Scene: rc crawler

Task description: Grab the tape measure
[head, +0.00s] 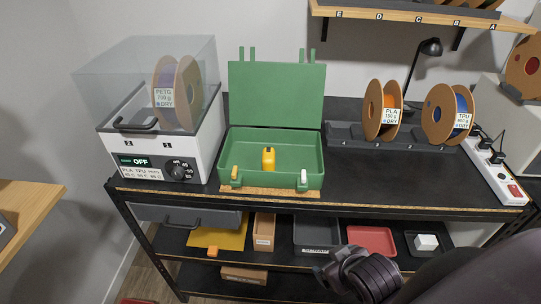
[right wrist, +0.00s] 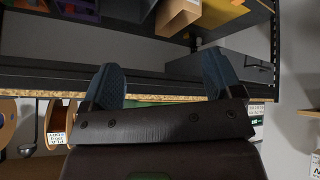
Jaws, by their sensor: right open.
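A small yellow object with a dark top, which looks like the tape measure (head: 268,159), stands inside the open green case (head: 276,92) on the black workbench. The case's lid is up against the wall side, and its two front latches show. My right gripper (right wrist: 163,82) is open, with its two dark fingers apart and nothing between them. In the head view my right arm's wrist is low at the right, in front of the lower shelf, well away from the case. The right wrist view looks upside down and does not show the tape measure. My left gripper is not in view.
A filament dryer (head: 160,150) stands left of the case. Spools (head: 383,108) on a dark rack and a power strip (head: 498,172) are to the right. The bench front edge (head: 400,205) lies between my right wrist and the case. The lower shelf holds a red tray (head: 371,240).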

